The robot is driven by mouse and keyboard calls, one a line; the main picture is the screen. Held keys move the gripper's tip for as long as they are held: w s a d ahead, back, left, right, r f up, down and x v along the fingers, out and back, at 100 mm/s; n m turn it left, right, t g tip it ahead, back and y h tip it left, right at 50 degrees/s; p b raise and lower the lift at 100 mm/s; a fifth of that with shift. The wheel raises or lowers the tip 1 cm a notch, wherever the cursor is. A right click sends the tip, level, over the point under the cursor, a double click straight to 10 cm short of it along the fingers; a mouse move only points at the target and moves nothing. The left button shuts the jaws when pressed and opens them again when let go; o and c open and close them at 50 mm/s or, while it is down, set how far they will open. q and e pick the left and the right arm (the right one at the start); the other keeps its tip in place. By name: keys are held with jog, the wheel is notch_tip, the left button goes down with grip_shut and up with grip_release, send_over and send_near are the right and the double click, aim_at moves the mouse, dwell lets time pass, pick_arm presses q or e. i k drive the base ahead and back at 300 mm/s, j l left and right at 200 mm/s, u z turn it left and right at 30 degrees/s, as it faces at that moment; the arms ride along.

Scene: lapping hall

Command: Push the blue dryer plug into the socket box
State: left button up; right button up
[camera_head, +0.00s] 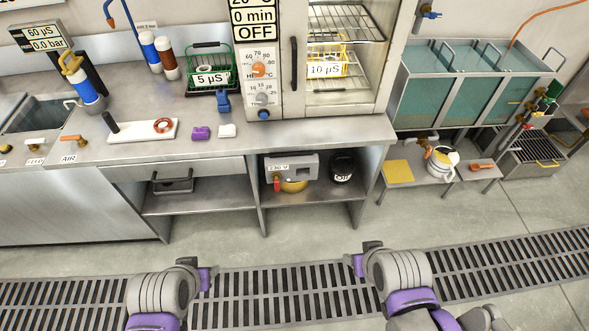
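A small blue piece (222,101), which looks like the dryer plug, is on the steel counter in front of the green basket. I see no cord on it. A grey box (305,164) with a "230 V" label, which looks like the socket box, is on the shelf under the counter. Its socket opening cannot be made out. My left gripper (203,277) and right gripper (360,262) are low over the floor grating, well in front of the counter and apart from both things. Their fingertips are too small and turned to show whether they are open.
The dryer cabinet (345,98) stands on the counter. A green basket (210,88), a purple block (201,133) and a white block (227,131) are near the plug. A black pot (342,169) is right of the box. Floor (300,235) before the shelves is clear.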

aim_at(303, 164)
jog(key=i+j+z, duration=0.15)
jog(key=i, duration=0.35)
jog(key=i+j+z, duration=0.15)
jog(key=i, duration=0.3)
jog(key=i+j+z, duration=0.15)
jog(key=i, duration=0.3)
